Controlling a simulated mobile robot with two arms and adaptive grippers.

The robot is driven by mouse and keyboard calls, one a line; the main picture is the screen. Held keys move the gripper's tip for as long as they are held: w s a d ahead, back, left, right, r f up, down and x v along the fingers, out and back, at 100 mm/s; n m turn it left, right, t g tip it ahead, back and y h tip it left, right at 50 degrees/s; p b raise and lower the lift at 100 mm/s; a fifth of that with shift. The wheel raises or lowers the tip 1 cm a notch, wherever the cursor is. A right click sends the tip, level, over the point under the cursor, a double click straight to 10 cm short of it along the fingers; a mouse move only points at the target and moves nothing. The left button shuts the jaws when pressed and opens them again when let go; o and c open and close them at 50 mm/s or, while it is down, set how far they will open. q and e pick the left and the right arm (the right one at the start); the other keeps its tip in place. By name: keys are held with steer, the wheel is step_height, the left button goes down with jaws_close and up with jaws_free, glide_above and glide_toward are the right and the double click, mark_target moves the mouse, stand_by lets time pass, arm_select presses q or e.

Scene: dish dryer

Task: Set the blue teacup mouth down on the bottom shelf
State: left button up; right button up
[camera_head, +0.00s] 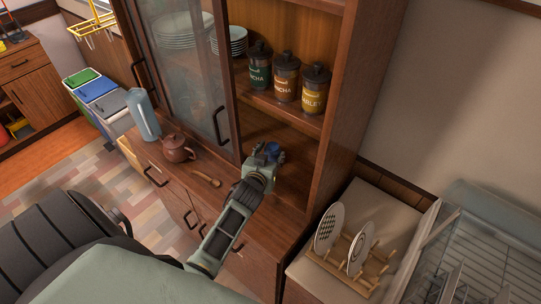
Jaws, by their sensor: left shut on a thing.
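The blue teacup (272,150) is small in view, at the open right side of the wooden cabinet, over the bottom shelf (293,184). My left gripper (265,158) is shut on the teacup, with the arm reaching in from the lower left. The gripper covers most of the cup, so I cannot tell which way its mouth faces or whether it touches the shelf. My right gripper is not in view.
A brown teapot (178,148), a wooden spoon (206,178) and a blue pitcher (143,114) are left of my gripper. Jars (286,78) stand on the shelf above. A glass door (188,70) covers the cabinet's left side. A plate rack (345,262) is at right.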

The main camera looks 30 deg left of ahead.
arm_select(q)
steer(key=shift+f+b, duration=0.3)
steer(key=o, duration=1.5)
steer(key=shift+c, duration=0.2)
steer(key=shift+s, duration=0.1)
steer(key=v, duration=1.1)
steer(key=shift+s+d+r, duration=0.2)
steer(key=shift+s, duration=0.1)
